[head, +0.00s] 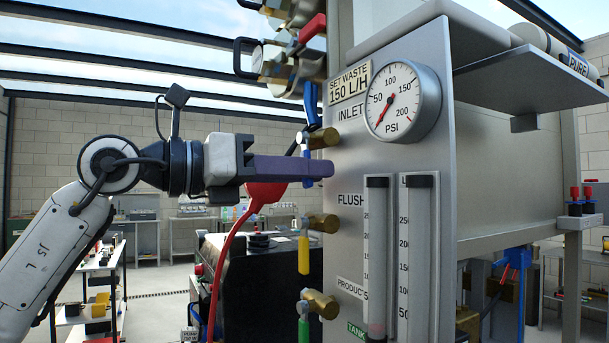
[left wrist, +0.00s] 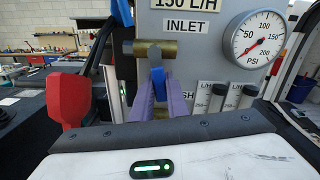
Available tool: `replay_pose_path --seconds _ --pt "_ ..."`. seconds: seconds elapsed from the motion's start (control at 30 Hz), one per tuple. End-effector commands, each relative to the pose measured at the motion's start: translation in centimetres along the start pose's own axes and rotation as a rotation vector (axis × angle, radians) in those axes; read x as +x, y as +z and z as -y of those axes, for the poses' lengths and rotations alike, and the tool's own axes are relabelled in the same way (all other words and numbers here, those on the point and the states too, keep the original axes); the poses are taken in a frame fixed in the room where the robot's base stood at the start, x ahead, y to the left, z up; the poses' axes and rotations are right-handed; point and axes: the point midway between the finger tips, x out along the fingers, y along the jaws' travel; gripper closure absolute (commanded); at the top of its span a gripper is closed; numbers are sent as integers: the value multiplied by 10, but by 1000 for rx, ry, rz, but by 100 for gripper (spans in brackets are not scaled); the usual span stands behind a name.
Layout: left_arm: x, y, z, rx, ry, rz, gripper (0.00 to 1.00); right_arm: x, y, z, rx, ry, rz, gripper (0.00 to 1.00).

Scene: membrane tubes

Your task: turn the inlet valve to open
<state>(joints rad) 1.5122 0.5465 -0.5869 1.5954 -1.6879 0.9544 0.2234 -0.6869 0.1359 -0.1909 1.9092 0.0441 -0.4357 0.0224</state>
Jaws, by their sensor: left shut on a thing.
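The inlet valve is a brass body (head: 322,139) on the grey panel beside the INLET label; it also shows in the left wrist view (left wrist: 170,49). Its blue lever (left wrist: 156,62) hangs down from the brass body. My left gripper (head: 328,170) comes in from the left with long purple fingers. In the left wrist view the fingers (left wrist: 158,95) are shut on the blue lever, one on each side. My right gripper is in neither view.
A pressure gauge (head: 402,102) right of the valve has its needle at lower left, below 50. Below are a yellow-handled valve (head: 304,252) and a green-handled valve (head: 303,330). Two flow tubes (head: 377,260) stand on the panel. A red part with a hose (head: 262,192) is behind the fingers.

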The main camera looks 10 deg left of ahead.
Motion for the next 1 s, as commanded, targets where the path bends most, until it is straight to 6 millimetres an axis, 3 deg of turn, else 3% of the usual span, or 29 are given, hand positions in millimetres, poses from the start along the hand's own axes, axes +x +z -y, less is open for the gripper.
replay_pose_path --seconds 0.5,1.0 --pt "0 2 16 -347 -1 1 100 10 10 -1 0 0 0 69" --pt "0 5 20 -437 0 0 100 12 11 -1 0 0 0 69"
